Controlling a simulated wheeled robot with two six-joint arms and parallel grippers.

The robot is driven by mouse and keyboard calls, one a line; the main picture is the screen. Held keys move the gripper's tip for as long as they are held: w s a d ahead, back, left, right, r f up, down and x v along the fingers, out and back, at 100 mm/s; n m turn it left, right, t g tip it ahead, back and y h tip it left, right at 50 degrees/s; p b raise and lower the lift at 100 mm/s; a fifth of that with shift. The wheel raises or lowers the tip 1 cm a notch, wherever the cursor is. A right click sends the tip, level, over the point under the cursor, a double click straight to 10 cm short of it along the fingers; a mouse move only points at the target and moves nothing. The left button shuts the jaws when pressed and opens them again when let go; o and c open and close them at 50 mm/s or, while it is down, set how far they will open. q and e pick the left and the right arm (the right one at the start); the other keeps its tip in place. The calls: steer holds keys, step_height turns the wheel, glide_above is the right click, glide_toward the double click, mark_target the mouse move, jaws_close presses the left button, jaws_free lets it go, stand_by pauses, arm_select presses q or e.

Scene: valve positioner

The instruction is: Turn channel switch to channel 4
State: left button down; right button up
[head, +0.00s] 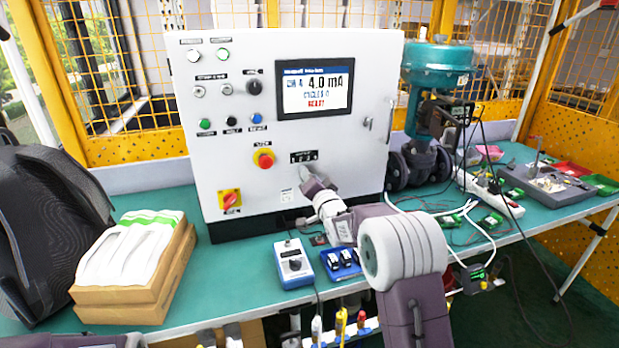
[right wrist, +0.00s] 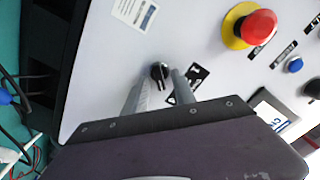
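The white control cabinet (head: 225,155) stands on the table, and its screen (head: 315,89) reads CH 4, 4.0 mA and READY. The channel switch is a small black knob (right wrist: 160,71) low on the panel, beside a printed label. In the head view my right gripper (head: 304,172) reaches the panel below that label and hides the knob. In the right wrist view the two grey fingers of my right gripper (right wrist: 163,82) flank the knob closely, one on each side, and appear shut on it. My left gripper does not show.
A red emergency button (head: 264,158) and a red-yellow rotary switch (head: 229,199) sit left of my right gripper. A white-blue handheld device (head: 292,262) and a blue tray (head: 341,262) lie below.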

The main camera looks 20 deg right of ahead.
steer(key=shift+s, duration=0.1)
steer(key=s, duration=0.9)
steer(key=shift+d+b, duration=0.15)
steer(key=shift+b, duration=0.15)
